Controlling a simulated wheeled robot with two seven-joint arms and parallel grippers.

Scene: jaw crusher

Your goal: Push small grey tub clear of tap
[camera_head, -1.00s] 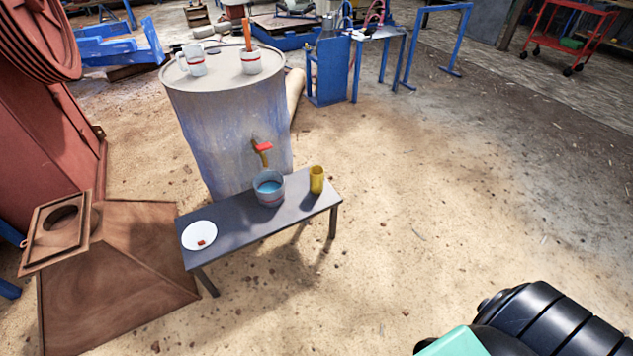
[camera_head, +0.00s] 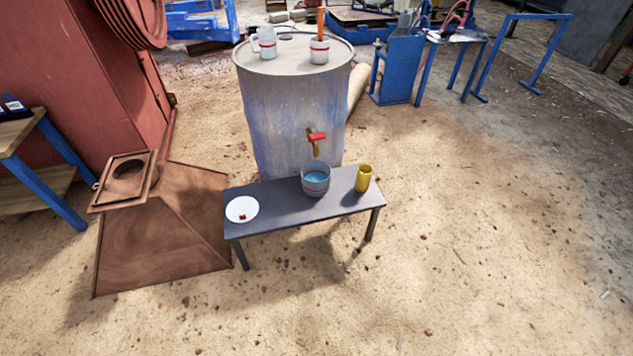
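The small grey tub (camera_head: 316,184) stands upright on a low dark bench (camera_head: 282,212), with blue contents showing inside. The tap (camera_head: 316,140), brass with a red handle, sticks out of the front of a large blue-grey drum (camera_head: 292,110). The tub is below the tap, just in front of the drum. A yellow cup (camera_head: 363,178) stands to the right of the tub on the bench. Neither of my grippers shows.
A white mug (camera_head: 265,42) and a red-banded pot (camera_head: 319,50) stand on the drum's lid. A rusty hopper-shaped piece (camera_head: 165,240) lies left of the bench. A blue-legged table (camera_head: 60,165) is at far left. The sandy floor in front and right is clear.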

